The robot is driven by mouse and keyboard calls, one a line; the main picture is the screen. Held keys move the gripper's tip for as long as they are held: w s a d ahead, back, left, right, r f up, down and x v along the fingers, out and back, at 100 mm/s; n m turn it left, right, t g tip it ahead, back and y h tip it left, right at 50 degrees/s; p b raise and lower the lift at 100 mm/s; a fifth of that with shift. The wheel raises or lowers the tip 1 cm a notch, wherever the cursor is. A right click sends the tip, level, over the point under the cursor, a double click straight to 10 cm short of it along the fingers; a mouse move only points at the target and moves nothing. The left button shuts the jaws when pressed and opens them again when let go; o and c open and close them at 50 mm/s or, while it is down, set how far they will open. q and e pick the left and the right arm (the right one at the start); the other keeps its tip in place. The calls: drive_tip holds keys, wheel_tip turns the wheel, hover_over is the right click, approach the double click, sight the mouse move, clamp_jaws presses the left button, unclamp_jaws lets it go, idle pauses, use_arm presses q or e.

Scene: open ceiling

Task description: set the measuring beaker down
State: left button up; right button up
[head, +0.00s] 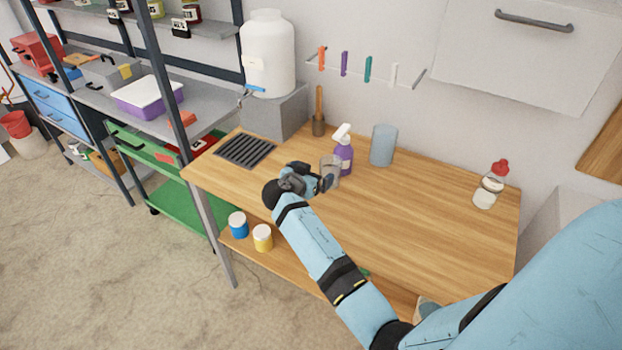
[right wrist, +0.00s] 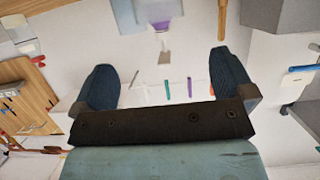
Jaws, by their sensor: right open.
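The measuring beaker (head: 331,164) is a clear, see-through vessel standing upright on the wooden worktop (head: 400,225), just left of a purple spray bottle (head: 344,154). My right gripper (head: 322,181) is low over the worktop, right at the beaker's near side, and partly hides its lower part. In the right wrist view, the gripper's two dark blue fingers (right wrist: 163,65) are spread wide apart. I cannot make out the beaker clearly in that view. Whether a finger touches it cannot be told. My left gripper is not in view.
A blue-grey cylinder (head: 383,145) stands behind and right of the spray bottle. The worktop's middle right is clear.

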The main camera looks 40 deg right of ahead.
drive_tip(key=s+a+f+n+t+y, duration=0.1)
drive_tip(key=s+a+f+n+y, duration=0.1)
drive_tip(key=s+a+f+n+t+y, duration=0.1)
drive_tip(key=s+a+f+n+t, duration=0.1)
drive_tip(key=s+n, duration=0.1)
drive_tip(key=shift+f+y, duration=0.2)
drive_tip(key=shift+y, duration=0.2)
drive_tip(key=s+a+f+n+y, duration=0.3)
drive_tip(key=s+a, duration=0.3)
drive_tip(key=s, duration=0.2)
drive_tip(key=s+a+f+n+t+y, duration=0.1)
drive_tip(key=s+a+n+y, duration=0.3)
drive_tip(key=s, duration=0.4)
drive_tip(key=s+a+f+n+t+y, duration=0.1)
drive_tip(key=s+a+f+n+y, duration=0.3)
drive_tip(key=s+a, duration=0.4)
drive_tip(key=shift+s+f+y, duration=0.35)
drive_tip(key=shift+s+y, duration=0.2)
drive_tip(key=shift+y, duration=0.15)
drive_tip(key=shift+d, duration=0.1)
